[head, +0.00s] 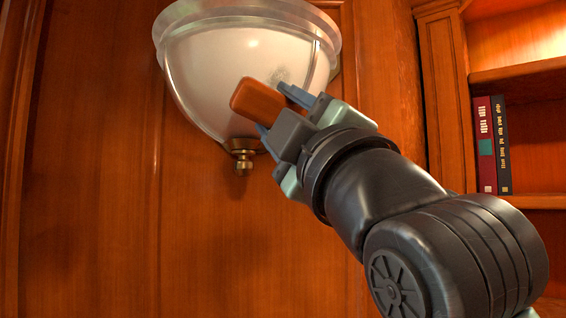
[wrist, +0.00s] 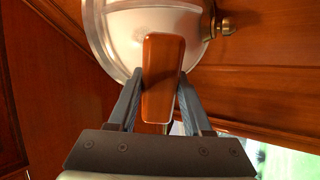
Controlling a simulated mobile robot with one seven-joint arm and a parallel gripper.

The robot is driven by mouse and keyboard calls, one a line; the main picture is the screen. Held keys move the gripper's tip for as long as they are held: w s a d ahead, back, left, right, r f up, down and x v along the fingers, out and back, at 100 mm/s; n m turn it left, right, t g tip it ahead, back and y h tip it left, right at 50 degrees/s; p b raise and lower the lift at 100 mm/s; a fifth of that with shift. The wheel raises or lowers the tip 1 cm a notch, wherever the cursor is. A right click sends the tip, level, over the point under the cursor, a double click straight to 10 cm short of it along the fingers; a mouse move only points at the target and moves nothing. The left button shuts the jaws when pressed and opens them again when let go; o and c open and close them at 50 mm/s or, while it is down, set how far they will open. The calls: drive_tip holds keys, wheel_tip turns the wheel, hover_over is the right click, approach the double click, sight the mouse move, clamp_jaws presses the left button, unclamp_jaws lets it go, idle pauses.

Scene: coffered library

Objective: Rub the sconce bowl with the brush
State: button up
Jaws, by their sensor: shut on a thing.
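The sconce bowl (head: 215,75) is a frosted white glass half-dome with a clear rim, fixed to the wood panel, with a brass finial below it. It also shows in the wrist view (wrist: 125,30), behind the brush. The brush (head: 257,101) has an orange-brown wooden back; in the wrist view (wrist: 162,70) it stands between the fingers. My gripper (head: 290,112) is shut on the brush and holds it in front of the lower right part of the bowl. The bristles are hidden, so I cannot tell whether they touch the glass. A greyish patch shows on the bowl just above the brush.
A bookshelf (head: 520,78) with a red book (head: 485,145) and a black book (head: 502,145) stands at the right. The wood panel (head: 110,200) left of and below the sconce is bare. The brass finial (head: 243,160) sticks out below the bowl, close to my gripper.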

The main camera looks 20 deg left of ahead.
drive_tip(key=shift+s+r, duration=0.1)
drive_tip(key=shift+r, duration=0.7)
drive_tip(key=p+x, duration=0.3)
drive_tip(key=shift+r, duration=0.2)
drive_tip(key=shift+f+p+x, duration=0.2)
drive_tip(key=shift+p+x, duration=0.55)
drive_tip(key=shift+x, duration=0.4)
drive_tip(key=shift+a, duration=0.1)
drive_tip(key=shift+p+x, duration=0.75)
drive_tip(key=shift+x, duration=0.45)
